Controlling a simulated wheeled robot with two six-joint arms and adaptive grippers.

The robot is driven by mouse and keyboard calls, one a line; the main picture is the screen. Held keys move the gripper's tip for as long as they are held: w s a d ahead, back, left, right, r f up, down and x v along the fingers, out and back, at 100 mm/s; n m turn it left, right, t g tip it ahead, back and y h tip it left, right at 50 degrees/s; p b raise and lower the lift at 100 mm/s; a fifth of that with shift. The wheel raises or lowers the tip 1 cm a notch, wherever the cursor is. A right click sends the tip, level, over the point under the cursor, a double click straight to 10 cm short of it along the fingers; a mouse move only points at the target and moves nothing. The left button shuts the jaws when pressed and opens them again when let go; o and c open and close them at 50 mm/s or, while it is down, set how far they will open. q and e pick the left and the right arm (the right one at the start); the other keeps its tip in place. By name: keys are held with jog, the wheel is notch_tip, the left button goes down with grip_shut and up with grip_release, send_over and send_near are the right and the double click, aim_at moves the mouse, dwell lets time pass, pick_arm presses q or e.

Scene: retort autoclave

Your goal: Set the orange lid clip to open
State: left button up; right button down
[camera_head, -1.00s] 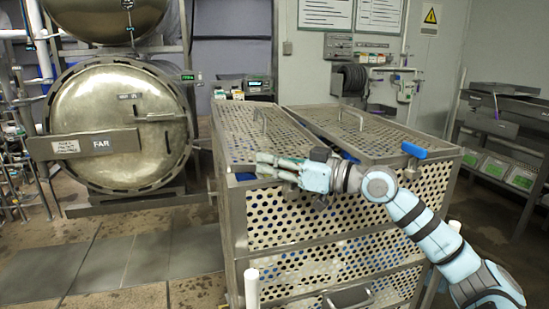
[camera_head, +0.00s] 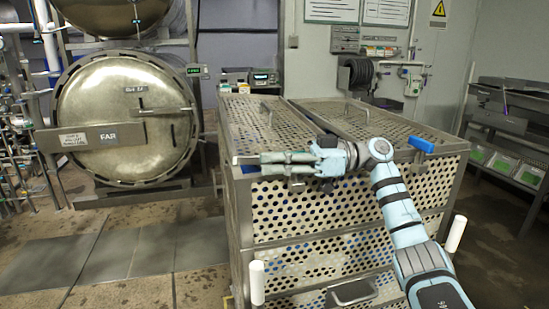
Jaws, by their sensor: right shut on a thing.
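A large perforated metal crate (camera_head: 330,215) with two perforated lids stands in front of me. A blue lid clip (camera_head: 421,144) sits at the right of its front top edge. A second blue piece (camera_head: 250,169) shows at the left end of that edge, close to my right gripper's fingertips. I see no orange clip; the gripper and wrist cover part of the edge. My right gripper (camera_head: 265,158) points left along the front top edge, its fingers closed. What lies between them is too small to make out. My left gripper is not in view.
A round autoclave door (camera_head: 125,105) marked FAR stands at the left. A shelf rack (camera_head: 510,120) is at the right. White posts (camera_head: 257,283) rise at the crate's front corners. Floor between autoclave and crate is clear.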

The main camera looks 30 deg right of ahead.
jog(key=shift+f, duration=0.15)
jog(key=c, duration=1.6)
grip_release()
jog(key=v, duration=1.1)
jog(key=shift+s+d, duration=0.15)
jog(key=shift+d, duration=0.15)
